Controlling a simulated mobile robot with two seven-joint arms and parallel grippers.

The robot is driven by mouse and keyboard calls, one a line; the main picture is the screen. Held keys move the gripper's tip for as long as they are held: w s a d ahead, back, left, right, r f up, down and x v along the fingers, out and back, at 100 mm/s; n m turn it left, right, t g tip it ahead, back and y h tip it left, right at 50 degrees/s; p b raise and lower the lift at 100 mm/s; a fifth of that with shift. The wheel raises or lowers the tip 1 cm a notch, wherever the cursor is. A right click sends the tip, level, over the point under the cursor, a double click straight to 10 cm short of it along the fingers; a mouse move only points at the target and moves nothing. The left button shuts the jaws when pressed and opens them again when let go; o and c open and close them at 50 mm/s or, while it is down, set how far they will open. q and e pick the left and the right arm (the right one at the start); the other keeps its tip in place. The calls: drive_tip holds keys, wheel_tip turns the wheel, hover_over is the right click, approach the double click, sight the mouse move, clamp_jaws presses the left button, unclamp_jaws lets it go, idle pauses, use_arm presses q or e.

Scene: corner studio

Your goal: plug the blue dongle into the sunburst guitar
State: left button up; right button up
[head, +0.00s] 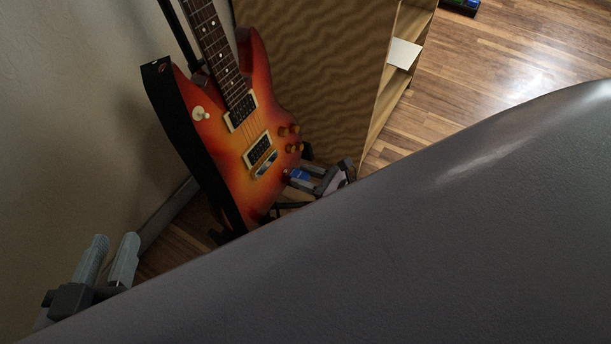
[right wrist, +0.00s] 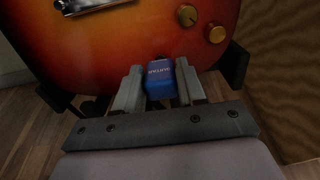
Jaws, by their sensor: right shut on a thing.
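The sunburst guitar (head: 215,143) stands upright and leaning near the wall in the head view; its lower body fills the top of the right wrist view (right wrist: 110,48). My right gripper (head: 302,178) is shut on the blue dongle (right wrist: 160,86), which has white lettering. The dongle also shows as a small blue patch in the head view (head: 299,174). It is at the guitar's lower edge, below the gold knobs. I cannot tell whether its tip touches or enters the guitar; no socket is visible. My left gripper (head: 111,246) is open and empty at the lower left.
A dark stand holds the guitar. A wooden cabinet (head: 315,70) stands right behind it, with a white card (head: 404,53) at its open side. The wall is close on the left. My grey body hides the lower right; open floor lies at the upper right.

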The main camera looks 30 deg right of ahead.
drive_tip(key=shift+w+a+f, duration=0.1)
drive_tip(key=shift+w+a, duration=0.15)
drive_tip(key=shift+w, duration=0.2)
idle(0.7)
drive_tip(key=o, duration=1.1)
drive_tip(key=shift+s+d, duration=0.2)
drive_tip(key=shift+s, duration=0.05)
drive_tip(key=p+v, duration=0.2)
drive_tip(key=v, duration=0.3)
drive_tip(key=shift+s+d+r, duration=0.2)
drive_tip(key=shift+s+r, duration=0.05)
drive_tip(key=shift+s, duration=0.1)
drive_tip(key=shift+s+d+p, duration=0.15)
drive_tip(key=shift+s+p, duration=0.05)
drive_tip(key=shift+p, duration=0.1)
drive_tip(key=shift+s, duration=0.15)
use_arm(q)
drive_tip(key=shift+w+d+f+n+g+h, duration=0.1)
drive_tip(key=shift+w+d+n+g+h, duration=0.1)
drive_tip(key=shift+d+g, duration=0.15)
drive_tip(key=shift+w+d+f+n+g+h, duration=0.1)
drive_tip(key=shift+d+n+g, duration=0.15)
drive_tip(key=shift+d, duration=0.1)
